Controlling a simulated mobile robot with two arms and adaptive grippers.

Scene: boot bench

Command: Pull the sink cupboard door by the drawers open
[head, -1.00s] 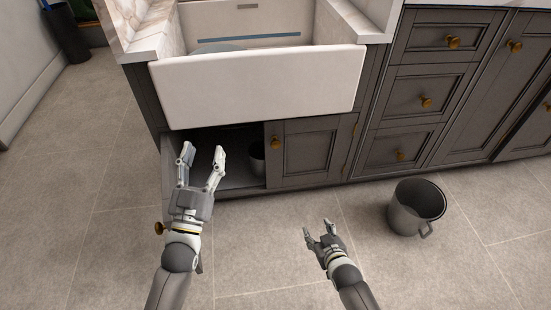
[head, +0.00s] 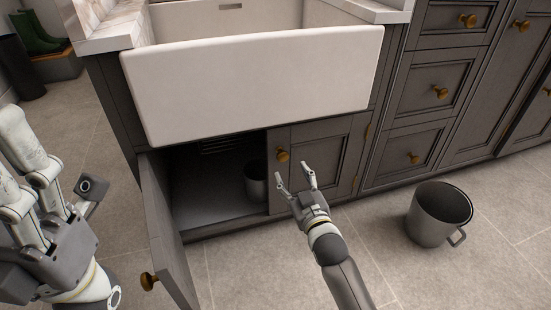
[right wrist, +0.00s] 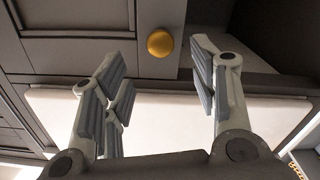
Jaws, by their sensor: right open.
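The sink cupboard door by the drawers (head: 318,155) is dark grey and shut, with a brass knob (head: 283,155) at its upper left. My right gripper (head: 294,175) is open just in front of this door, its fingertips close below the knob. In the right wrist view, which is upside down, the knob (right wrist: 160,42) shows beyond and between the spread fingers (right wrist: 165,65), apart from them. My left gripper (head: 52,180) is large at the left edge of the head view, fingers spread and empty, away from this door.
The other sink cupboard door (head: 165,235) stands open towards me at the left. A small dark pot (head: 256,181) is inside the cupboard. A grey bucket (head: 437,215) stands on the floor at right, below the drawers (head: 430,92). The white sink (head: 255,85) overhangs the doors.

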